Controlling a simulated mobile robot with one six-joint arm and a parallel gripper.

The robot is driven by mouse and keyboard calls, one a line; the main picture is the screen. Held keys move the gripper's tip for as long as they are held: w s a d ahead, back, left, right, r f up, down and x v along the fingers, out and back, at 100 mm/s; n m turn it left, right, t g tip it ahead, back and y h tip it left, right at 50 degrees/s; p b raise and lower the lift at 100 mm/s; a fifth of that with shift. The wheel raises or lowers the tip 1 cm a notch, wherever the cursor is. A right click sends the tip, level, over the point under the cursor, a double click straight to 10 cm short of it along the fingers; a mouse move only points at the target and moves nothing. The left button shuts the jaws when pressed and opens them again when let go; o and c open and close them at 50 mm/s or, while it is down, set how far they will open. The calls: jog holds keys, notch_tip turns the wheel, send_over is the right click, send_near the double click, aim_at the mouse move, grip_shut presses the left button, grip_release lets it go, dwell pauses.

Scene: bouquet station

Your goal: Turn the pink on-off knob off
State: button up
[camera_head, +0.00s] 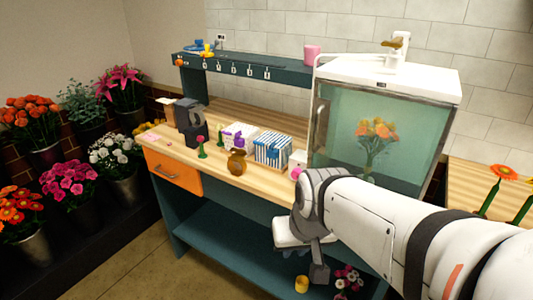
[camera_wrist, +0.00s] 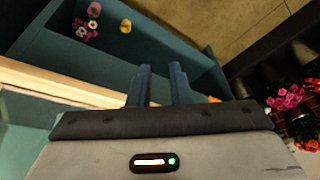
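The pink knob (camera_head: 296,173) is on the front of a small white box (camera_head: 299,158) on the wooden counter, just left of the glass-fronted cabinet. Its setting is too small to read. My gripper (camera_head: 308,262) hangs in front of the counter, below and apart from the knob. In the wrist view my gripper (camera_wrist: 159,84) has its two dark fingers apart with nothing between them. The knob does not show in the wrist view.
The glass cabinet (camera_head: 330,120) holds an orange bouquet. A striped box (camera_head: 272,150) and a brown vase (camera_head: 236,162) stand left of the knob. The lower teal shelf (camera_head: 225,230) holds a yellow pot (camera_head: 301,284) and flowers. Flower buckets line the left wall.

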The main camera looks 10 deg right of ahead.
jog(key=shift+o, duration=1.4)
jog(key=w+a+f+m+t+y+b, duration=0.1)
jog(key=w+a+m+t+b, duration=0.1)
jog(key=w, duration=0.6)
jog(key=shift+w+a+f+t, duration=0.35)
jog(key=shift+a+t, duration=0.25)
jog(key=shift+o, duration=1)
jog(key=w+m+t+b, duration=0.3)
jog(key=w, duration=0.5)
jog(key=shift+w+a, duration=0.15)
jog(key=m+t+h+b, duration=0.3)
jog(key=m+h+b, duration=0.2)
jog(key=m+h, duration=0.55)
send_near(296, 175)
jog(key=w+d, duration=0.1)
jog(key=shift+y, duration=0.45)
jog(key=x, duration=0.7)
jog(key=shift+d+b, duration=0.15)
jog(key=shift+b, duration=0.25)
jog(key=c, duration=0.7)
